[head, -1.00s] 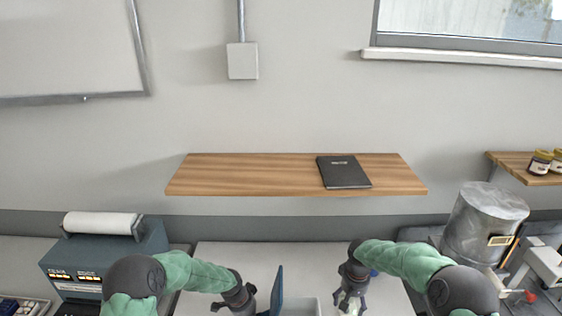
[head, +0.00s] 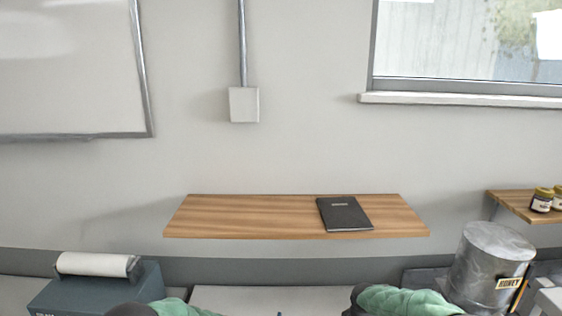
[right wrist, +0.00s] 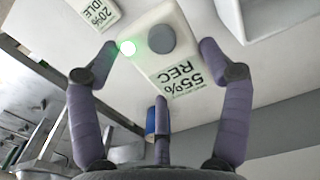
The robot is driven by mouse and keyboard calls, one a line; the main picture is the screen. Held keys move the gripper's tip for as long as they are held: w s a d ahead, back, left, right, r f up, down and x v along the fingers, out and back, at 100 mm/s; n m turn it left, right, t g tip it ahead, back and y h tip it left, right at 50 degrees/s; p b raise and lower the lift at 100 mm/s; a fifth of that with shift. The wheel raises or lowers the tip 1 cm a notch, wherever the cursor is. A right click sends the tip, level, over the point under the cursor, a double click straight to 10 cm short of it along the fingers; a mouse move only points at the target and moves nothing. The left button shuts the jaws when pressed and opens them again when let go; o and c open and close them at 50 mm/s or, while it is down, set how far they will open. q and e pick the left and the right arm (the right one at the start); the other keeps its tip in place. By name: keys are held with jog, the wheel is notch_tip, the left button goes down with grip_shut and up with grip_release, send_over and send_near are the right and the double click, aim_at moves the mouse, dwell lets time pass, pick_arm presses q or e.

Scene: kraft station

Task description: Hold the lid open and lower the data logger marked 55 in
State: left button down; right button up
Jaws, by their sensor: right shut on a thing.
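The data logger (right wrist: 168,62), a white block reading "55% REC" with a lit green lamp and a grey round knob, is in the right wrist view. My right gripper (right wrist: 160,62) is shut on it, with fingers at its sides and one at its lettered end. A second white block (right wrist: 95,8) reading "20% IDLE" lies at the upper left of that view. A pale box-like rim (right wrist: 272,28) shows at the upper right; I cannot tell if it belongs to the lidded container. The lid and my left gripper are out of view.
A wooden shelf (head: 250,216) with a black notebook (head: 344,213) hangs on the wall. A metal honey drum (head: 490,262) stands at the right. A dark machine with a paper roll (head: 95,264) stands at the left. Metal framing (right wrist: 45,130) shows in the right wrist view.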

dwell(0.5)
jog(key=a, duration=1.2)
jog(key=shift+a, duration=0.25)
dwell(0.8)
jog(key=shift+f, duration=0.1)
dwell(0.4)
jog(key=shift+f, duration=2.45)
jog(key=o, duration=1.1)
jog(key=shift+f, duration=0.1)
jog(key=shift+r, duration=6)
